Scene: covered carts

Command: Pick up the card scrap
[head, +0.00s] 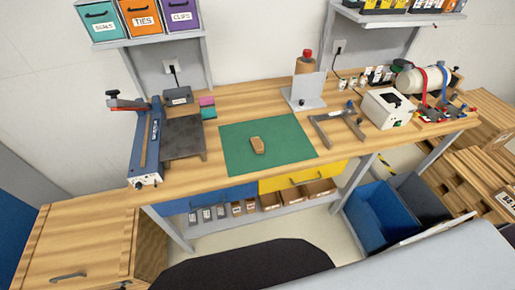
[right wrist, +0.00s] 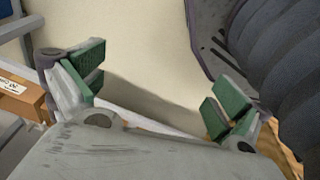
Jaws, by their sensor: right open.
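In the head view a small brown card scrap (head: 257,146) lies on the green mat (head: 235,165) near the middle of the workbench. My right gripper (right wrist: 150,95) shows in the right wrist view. Its two green-padded fingers are wide apart with nothing between them, over pale floor. The scrap is not in the right wrist view. Neither gripper shows in the head view.
A blue sealer (head: 150,148) and a dark plate (head: 184,138) stand left of the mat. A grey frame (head: 337,125) and a white box-shaped device (head: 388,108) stand to its right. Blue bins (head: 375,215) are below the bench. The mat around the scrap is clear.

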